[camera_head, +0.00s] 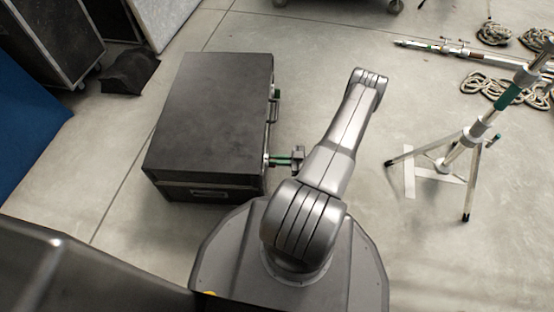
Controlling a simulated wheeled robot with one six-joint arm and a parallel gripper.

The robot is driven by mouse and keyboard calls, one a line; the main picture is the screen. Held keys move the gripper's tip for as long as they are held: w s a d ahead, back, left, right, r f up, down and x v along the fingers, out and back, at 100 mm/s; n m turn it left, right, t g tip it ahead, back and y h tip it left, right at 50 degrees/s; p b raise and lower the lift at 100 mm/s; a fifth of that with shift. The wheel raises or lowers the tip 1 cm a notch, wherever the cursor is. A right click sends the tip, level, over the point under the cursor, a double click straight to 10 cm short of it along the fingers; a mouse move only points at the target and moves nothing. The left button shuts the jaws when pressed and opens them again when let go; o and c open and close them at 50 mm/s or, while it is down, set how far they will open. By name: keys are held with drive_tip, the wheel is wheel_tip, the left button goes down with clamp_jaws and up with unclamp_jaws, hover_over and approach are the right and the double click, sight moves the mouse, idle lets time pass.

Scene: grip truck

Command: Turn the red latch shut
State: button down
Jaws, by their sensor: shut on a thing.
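A black case (212,112) lies on the concrete floor, left of my arm. A green latch (277,95) and a handle (273,110) show on its right side. My gripper (270,160) is at the near end of that same side, with its fingers pointing left against the case. Green shows along the fingers. The gripper is shut on a small part there, which looks like a latch. That part is mostly hidden, and I cannot see its colour or how far it is turned. No red shows anywhere in view. My arm hides part of the floor right of the case.
A tripod stand (455,155) with a green band stands on the right, legs spread. Coiled ropes (490,85) and a long pole (440,47) lie behind it. Dark cases (55,40) and a black cloth (130,70) are at upper left. Floor between case and tripod is clear.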

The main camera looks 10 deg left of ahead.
drive_tip(key=shift+s+n, duration=0.1)
drive_tip(key=shift+n, duration=0.2)
drive_tip(key=shift+s+d+f+n, duration=0.1)
drive_tip(key=shift+s+f+n, duration=0.35)
drive_tip(key=shift+n, duration=2.4)
drive_tip(key=shift+s+d+f+n, duration=0.1)
drive_tip(key=shift+s+f+n, duration=0.3)
drive_tip(key=shift+n, duration=2.5)
drive_tip(key=shift+s+d+f+n, duration=0.1)
drive_tip(key=shift+s+f+n, duration=0.3)
drive_tip(key=shift+n, duration=2.45)
drive_tip(key=shift+f, duration=0.1)
drive_tip(key=c, duration=1.5)
unclamp_jaws()
drive_tip(key=d, duration=0.4)
drive_tip(key=w+d+p, duration=0.1)
drive_tip(key=d, duration=0.4)
drive_tip(key=w+d+p, duration=0.1)
drive_tip(key=d, duration=0.3)
drive_tip(key=shift+d, duration=0.3)
